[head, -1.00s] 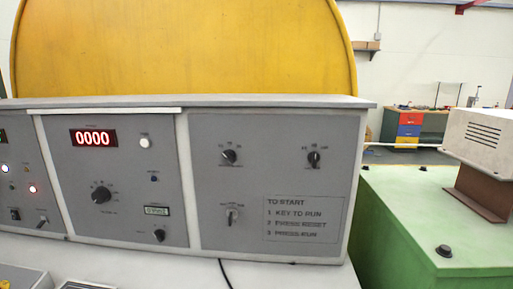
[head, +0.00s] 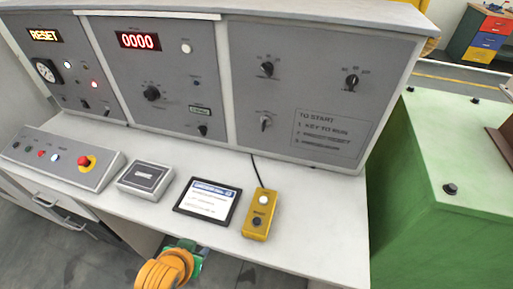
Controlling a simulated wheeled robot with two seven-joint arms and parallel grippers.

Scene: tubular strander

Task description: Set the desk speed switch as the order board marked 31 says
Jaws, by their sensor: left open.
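A dark-framed board (head: 208,201) with a blue header and small print lies on the desk top; I cannot read its number or its text. The upright desk panel carries several black rotary switches: a large knob (head: 152,93) under the 0000 display, and on the right panel an upper left switch (head: 267,68), an upper right switch (head: 352,82) and a lower switch (head: 265,122). Their labels are too small to tell which one sets speed. My left gripper (head: 188,250), orange and green, is open at the bottom edge, in front of the desk and apart from the switches. My right gripper is not in view.
A yellow button box (head: 260,214) with a cable lies right of the board. A grey box (head: 145,178) and a sloped console with a red stop button (head: 84,160) stand left. A green machine housing (head: 430,190) stands right. The desk's right front is clear.

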